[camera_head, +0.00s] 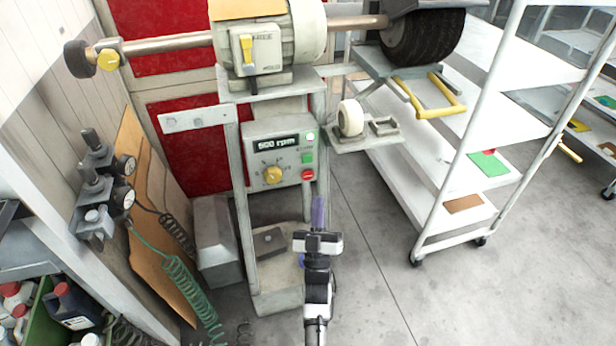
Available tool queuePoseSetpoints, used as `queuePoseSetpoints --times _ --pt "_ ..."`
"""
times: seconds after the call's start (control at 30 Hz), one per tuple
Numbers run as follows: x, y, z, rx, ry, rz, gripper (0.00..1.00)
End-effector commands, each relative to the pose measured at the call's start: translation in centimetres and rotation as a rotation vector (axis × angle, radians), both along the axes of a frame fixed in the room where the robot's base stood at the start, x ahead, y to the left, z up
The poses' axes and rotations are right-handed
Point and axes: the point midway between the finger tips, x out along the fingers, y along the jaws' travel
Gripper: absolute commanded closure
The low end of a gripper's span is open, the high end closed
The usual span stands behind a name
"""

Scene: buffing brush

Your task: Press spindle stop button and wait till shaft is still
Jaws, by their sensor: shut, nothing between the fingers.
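The control box (285,158) is on the front of the grey machine stand. Its display (277,143) reads what looks like 600 rpm. A red button (308,175) sits at its lower right, below a green button (307,158), with a yellow knob (273,175) to the left. The shaft (165,46) runs across the top, with a dark brush (425,38) on its right end; I cannot tell from one picture whether it turns. My gripper (318,203) is shut and empty, just below the red button and apart from it in the picture.
A white shelf cart (440,190) stands to the right, with a yellow handle (440,108) near it. A small tray (365,138) with a white roll juts from the stand. Gauges (122,198) and a green coiled hose (185,285) are at left. Floor at lower right is clear.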

Motion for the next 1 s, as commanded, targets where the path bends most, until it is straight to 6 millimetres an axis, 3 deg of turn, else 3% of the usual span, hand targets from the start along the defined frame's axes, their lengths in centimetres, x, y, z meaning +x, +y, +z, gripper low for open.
queuePoseSetpoints --times 0.2,0.4,1.0 --pt "3.1 1.0 0.0 0.001 -0.002 0.0 1.0" --pt "4.9 1.6 -0.2 0.001 -0.003 -0.001 1.0" --pt "5.5 1.8 0.0 0.0 0.0 0.0 1.0"
